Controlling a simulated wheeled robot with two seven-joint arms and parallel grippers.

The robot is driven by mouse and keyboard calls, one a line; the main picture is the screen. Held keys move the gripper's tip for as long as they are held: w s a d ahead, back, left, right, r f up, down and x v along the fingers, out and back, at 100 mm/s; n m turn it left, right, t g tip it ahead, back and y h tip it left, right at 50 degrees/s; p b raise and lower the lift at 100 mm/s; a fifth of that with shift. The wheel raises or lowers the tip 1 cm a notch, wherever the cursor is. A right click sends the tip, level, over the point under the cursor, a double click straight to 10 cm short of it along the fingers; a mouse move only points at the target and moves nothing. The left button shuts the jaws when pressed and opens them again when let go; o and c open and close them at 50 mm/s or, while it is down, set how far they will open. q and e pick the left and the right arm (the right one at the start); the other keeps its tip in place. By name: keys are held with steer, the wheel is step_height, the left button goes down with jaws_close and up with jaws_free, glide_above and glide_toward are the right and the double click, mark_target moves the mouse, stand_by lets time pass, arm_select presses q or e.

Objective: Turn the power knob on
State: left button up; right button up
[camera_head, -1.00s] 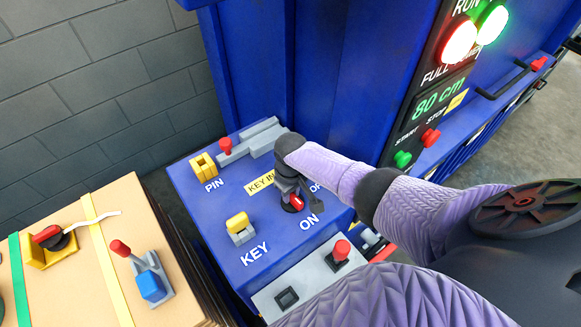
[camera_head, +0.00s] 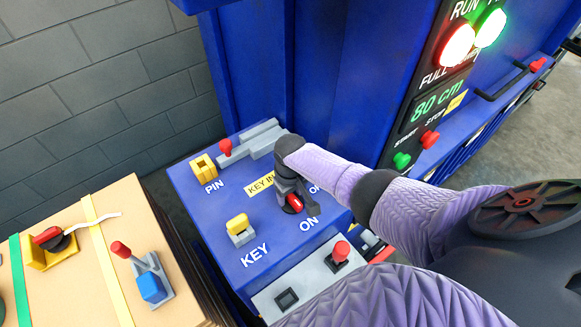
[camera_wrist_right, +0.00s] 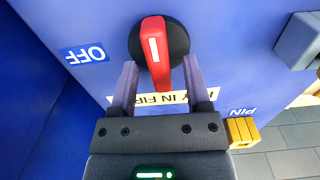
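The power knob (camera_head: 294,204) is a red handle with a white mark on a round black base, set on the blue panel between the OFF and ON labels. It also shows in the right wrist view (camera_wrist_right: 155,48), its handle nearly upright in the picture and the OFF label to its left. My right gripper (camera_head: 303,204) is down at the knob. In the right wrist view its two fingers (camera_wrist_right: 160,66) stand on either side of the handle, with visible gaps, so it is open around the knob. The ON label is partly beside the gripper. My left gripper is not in view.
A yellow key piece (camera_head: 240,229), a yellow pin block (camera_head: 203,167) and a red-knobbed grey latch (camera_head: 250,142) are near. A grey box with a red-topped lever (camera_head: 340,251) lies in front. A cardboard-coloured stack (camera_head: 85,295) stands left. A lit control panel (camera_head: 430,100) rises right.

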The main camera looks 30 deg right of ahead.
step_height(320, 180, up, 9)
steer(key=p, duration=0.3)
steer(key=shift+p, duration=0.4)
steer(key=shift+r, duration=0.45)
